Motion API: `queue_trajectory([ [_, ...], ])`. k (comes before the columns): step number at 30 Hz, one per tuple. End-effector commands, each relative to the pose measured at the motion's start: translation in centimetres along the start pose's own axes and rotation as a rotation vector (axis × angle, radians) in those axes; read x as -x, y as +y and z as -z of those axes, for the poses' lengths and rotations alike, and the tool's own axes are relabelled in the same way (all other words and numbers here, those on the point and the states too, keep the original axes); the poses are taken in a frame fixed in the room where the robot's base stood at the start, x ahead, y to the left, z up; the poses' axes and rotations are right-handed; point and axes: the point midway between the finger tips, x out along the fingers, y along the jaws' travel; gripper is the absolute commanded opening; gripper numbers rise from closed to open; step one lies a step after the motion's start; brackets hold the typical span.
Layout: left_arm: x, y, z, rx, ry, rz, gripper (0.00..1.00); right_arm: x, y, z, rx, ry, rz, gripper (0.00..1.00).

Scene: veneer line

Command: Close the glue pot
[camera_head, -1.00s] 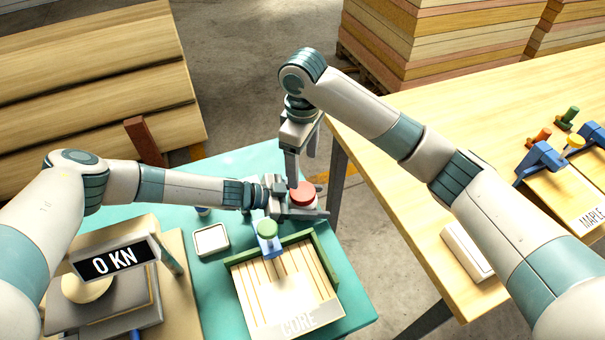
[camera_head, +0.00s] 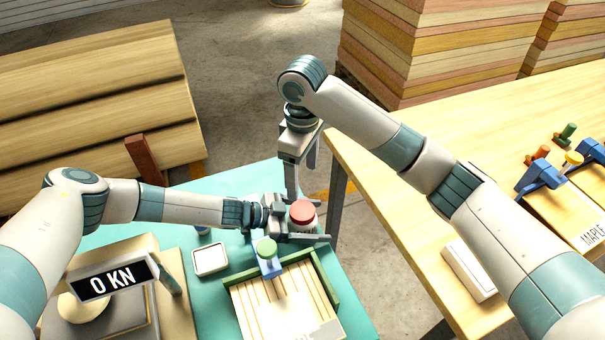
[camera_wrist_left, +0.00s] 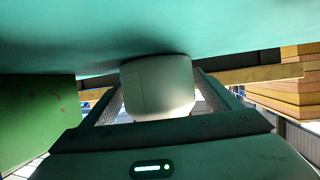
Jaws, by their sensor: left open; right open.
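The glue pot is a white pot (camera_wrist_left: 158,88) with a red lid (camera_head: 302,212) on top; it stands on the teal table. I cannot tell how firmly the lid is seated. My left gripper (camera_head: 310,230) is open, low over the table, with its fingers on either side of the pot. The left wrist view shows the pot's white body between the fingers; its lid is out of sight there.
A green-edged tray (camera_head: 325,285) with pale strips and a blue, green-topped tool (camera_head: 266,255) lie in front of the pot. A small white dish (camera_head: 210,259) is left of them. A press with a "0 KN" display (camera_head: 112,281) stands at lower left. A wooden bench (camera_head: 400,235) is at right.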

Motion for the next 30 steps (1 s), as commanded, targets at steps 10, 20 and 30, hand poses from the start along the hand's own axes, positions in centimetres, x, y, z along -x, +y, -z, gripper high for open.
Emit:
queue_trajectory([
  [10, 2.3, -0.1, -0.2, 0.000, 0.000, 0.002, 0.83, -0.7, 0.0, 0.0, 0.000, 0.000, 0.000, 0.73],
  [20, 8.0, -0.2, -0.2, -0.002, -0.001, 0.003, 0.83, -2.1, 0.0, 0.0, 0.000, 0.000, 0.000, 0.73],
  [30, 14.5, -0.1, -0.1, -0.001, 0.000, 0.003, 0.83, -3.4, 0.0, 0.0, 0.000, 0.000, 0.000, 0.73],
])
